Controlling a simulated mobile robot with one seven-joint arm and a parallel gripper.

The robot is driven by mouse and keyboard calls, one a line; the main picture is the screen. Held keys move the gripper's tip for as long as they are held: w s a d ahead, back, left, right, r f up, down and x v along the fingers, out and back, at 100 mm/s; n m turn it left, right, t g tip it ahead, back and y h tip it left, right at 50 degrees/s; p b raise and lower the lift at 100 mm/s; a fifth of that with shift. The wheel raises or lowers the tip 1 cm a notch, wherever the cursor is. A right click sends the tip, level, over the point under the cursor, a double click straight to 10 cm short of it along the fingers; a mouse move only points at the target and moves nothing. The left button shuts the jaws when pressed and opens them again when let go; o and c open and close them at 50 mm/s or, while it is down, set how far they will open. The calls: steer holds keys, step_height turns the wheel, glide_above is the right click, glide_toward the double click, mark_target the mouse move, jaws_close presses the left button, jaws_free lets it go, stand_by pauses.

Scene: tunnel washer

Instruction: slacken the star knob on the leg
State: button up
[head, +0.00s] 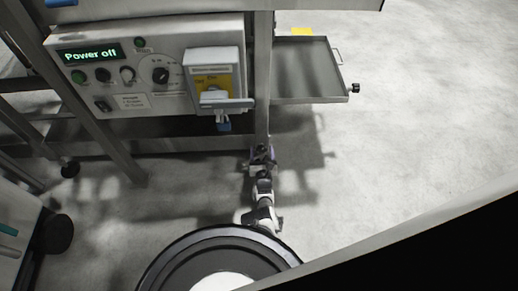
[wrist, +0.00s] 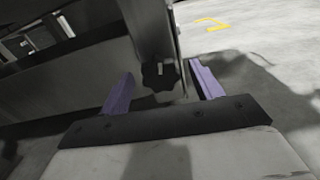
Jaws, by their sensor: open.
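The star knob (wrist: 160,75) is black and lobed, mounted low on the steel leg (wrist: 150,28) in the wrist view. My gripper (wrist: 160,85) is open, with one purple finger to the left of the knob and one to the right. The knob appears between the fingertips; I cannot tell how far ahead of them it is, and I see no contact. In the head view the same leg (head: 262,80) runs down to my gripper (head: 262,152), which hides the knob there.
A grey tray (head: 305,70) juts out right. A lower rail (head: 190,134) runs left of the leg. Floor at right is clear.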

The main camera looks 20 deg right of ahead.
steer(key=shift+c, duration=0.4)
steer(key=c, duration=0.9)
steer(key=shift+n, duration=1.6)
steer(key=o, duration=1)
